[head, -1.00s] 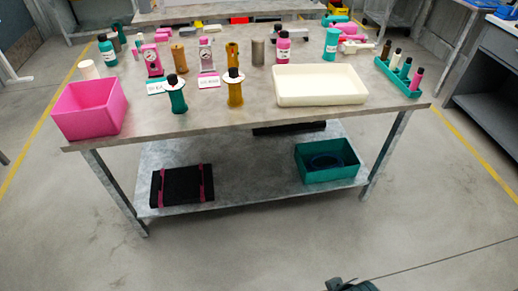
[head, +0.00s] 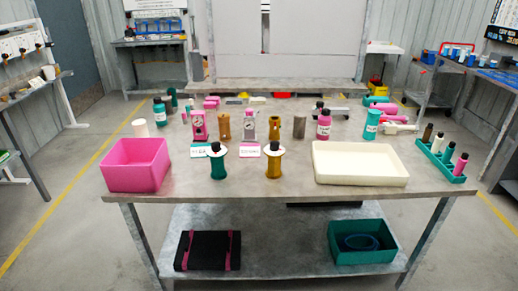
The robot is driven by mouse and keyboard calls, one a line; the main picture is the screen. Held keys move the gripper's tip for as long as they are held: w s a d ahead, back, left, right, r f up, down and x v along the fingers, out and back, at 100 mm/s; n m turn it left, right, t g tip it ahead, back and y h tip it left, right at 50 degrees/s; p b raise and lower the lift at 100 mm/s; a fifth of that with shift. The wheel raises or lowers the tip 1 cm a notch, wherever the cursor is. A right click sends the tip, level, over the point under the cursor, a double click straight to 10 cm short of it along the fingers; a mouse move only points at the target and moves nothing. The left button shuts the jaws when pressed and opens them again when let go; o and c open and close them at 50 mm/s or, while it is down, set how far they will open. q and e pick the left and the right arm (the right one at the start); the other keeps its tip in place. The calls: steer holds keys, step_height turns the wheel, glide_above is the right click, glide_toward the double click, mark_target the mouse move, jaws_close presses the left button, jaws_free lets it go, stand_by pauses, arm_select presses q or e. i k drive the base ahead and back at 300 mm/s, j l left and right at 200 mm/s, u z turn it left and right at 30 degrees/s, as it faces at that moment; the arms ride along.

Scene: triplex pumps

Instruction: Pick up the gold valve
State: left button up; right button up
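A gold valve-like piece (head: 273,162) stands upright near the front middle of the table. It has a flared gold body, a white disc and a black knob on top. A matching teal piece (head: 217,162) stands to its left. Neither of my grippers shows in the head view.
The grey table (head: 280,188) holds a pink bin (head: 136,170) at left, a cream tray (head: 360,178) at right and a teal rack (head: 436,163) of bottles. Small label cards (head: 249,151) lie behind the valve pieces. The table's front edge is clear.

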mark_target(273, 173)
steer(key=i+l, duration=0.95)
steer(key=l, duration=0.25)
steer(key=j+u, duration=0.05)
